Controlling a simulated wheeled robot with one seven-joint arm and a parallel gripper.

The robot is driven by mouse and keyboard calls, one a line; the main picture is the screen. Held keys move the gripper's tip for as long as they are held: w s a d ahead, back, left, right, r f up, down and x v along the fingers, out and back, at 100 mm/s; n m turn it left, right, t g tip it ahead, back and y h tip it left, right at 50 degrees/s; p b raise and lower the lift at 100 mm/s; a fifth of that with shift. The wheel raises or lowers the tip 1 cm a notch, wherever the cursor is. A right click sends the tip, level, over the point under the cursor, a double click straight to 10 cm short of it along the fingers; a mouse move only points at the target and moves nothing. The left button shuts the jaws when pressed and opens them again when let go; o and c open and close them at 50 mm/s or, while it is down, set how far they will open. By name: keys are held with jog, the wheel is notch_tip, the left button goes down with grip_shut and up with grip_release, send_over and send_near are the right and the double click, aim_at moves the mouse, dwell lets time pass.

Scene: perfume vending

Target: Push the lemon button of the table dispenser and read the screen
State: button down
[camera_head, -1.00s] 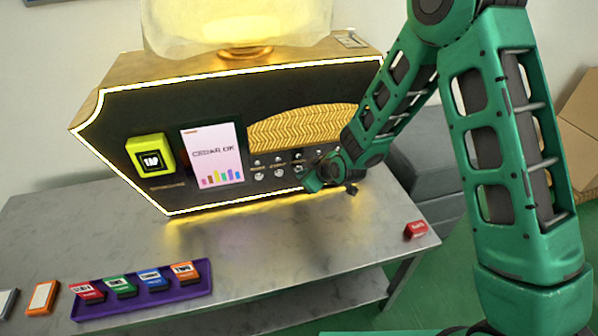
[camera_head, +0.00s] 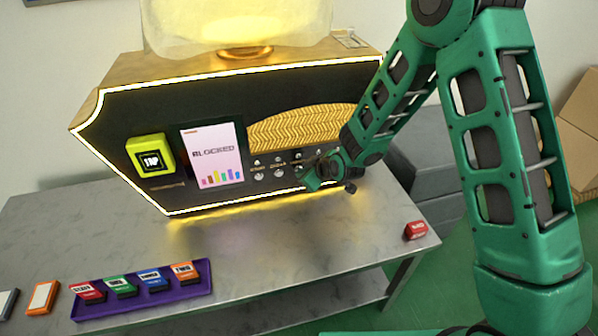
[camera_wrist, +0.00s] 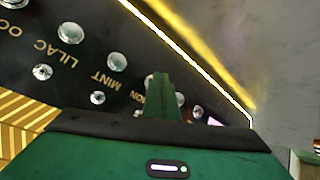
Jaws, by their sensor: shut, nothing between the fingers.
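The table dispenser (camera_head: 110,100) has a black front with a glowing edge. Its screen (camera_head: 212,165) reads "BLOCKED" above a row of coloured bars. My gripper (camera_head: 307,178) is shut and empty, close to the button rows at the right of the front. In the wrist view, its green finger (camera_wrist: 164,97) covers part of a label ending in "ON" (camera_wrist: 138,97). A silver button (camera_wrist: 149,80) beside that label is partly hidden by the finger. I cannot tell whether the finger touches it. Labels "MINT" (camera_wrist: 105,79) and "LILAC" (camera_wrist: 57,55) are readable.
A yellow-green block (camera_head: 151,156) is on the dispenser's front left. A purple tray (camera_head: 140,305) with several coloured cartridges stands on the metal table (camera_head: 270,250). A red block (camera_head: 415,230) lies near the right edge. The table's middle is clear.

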jog(key=shift+s+d, duration=0.2)
jog(key=shift+s, duration=0.6)
jog(key=shift+s+d, duration=0.2)
jog(key=shift+s, duration=0.6)
jog(key=shift+s+d, duration=0.25)
jog(key=shift+s, duration=0.6)
jog(key=shift+s+d, duration=0.2)
jog(key=shift+s, duration=0.6)
jog(key=shift+d+r, duration=0.1)
